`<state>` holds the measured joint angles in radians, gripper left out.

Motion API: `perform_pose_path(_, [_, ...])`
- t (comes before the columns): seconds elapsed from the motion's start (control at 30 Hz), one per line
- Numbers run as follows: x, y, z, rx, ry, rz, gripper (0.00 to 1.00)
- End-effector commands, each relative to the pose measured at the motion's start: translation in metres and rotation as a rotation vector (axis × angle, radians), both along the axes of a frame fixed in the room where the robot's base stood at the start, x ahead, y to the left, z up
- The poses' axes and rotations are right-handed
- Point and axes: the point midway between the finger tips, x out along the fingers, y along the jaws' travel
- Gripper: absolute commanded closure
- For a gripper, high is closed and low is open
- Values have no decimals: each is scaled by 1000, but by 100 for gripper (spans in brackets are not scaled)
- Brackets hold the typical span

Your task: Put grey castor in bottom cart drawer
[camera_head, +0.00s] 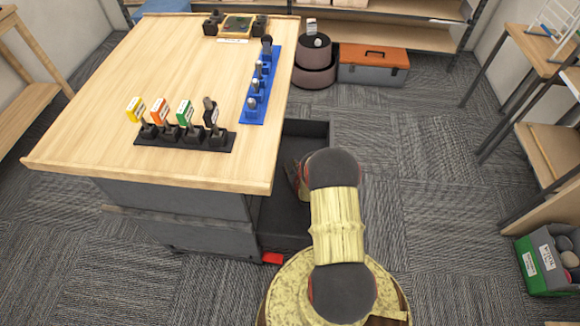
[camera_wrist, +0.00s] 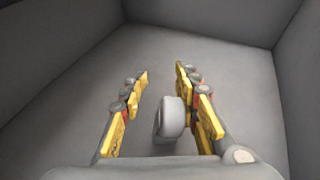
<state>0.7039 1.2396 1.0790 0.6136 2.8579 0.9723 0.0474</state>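The cart's bottom drawer (camera_head: 280,218) is pulled out to the right of the wooden-topped cart (camera_head: 190,215); its grey floor and walls fill the wrist view (camera_wrist: 220,45). My gripper (camera_wrist: 163,74) points down into this drawer, its two yellow fingers spread apart. The grey castor (camera_wrist: 171,118) shows between the fingers, closer to the right finger, with a visible gap to the left one. I cannot tell whether it touches the drawer floor. In the head view my arm hides the castor and most of the gripper.
The cart top holds a blue rack (camera_head: 258,95) and a black rack with coloured tags (camera_head: 185,138). An orange-lidded toolbox (camera_head: 373,66) stands behind, near a dark round bin (camera_head: 314,68). A green crate (camera_head: 550,262) is at right. Carpet between is clear.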

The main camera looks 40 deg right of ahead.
Motion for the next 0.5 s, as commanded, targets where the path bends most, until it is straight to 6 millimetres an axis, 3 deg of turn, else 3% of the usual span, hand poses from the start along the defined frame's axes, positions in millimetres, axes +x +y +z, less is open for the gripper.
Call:
perform_pose_path(0.17, [0, 0, 4, 0, 0, 0, 69])
perform_pose_path(0.5, [-54, 26, 32, 2, 1, -2, 69])
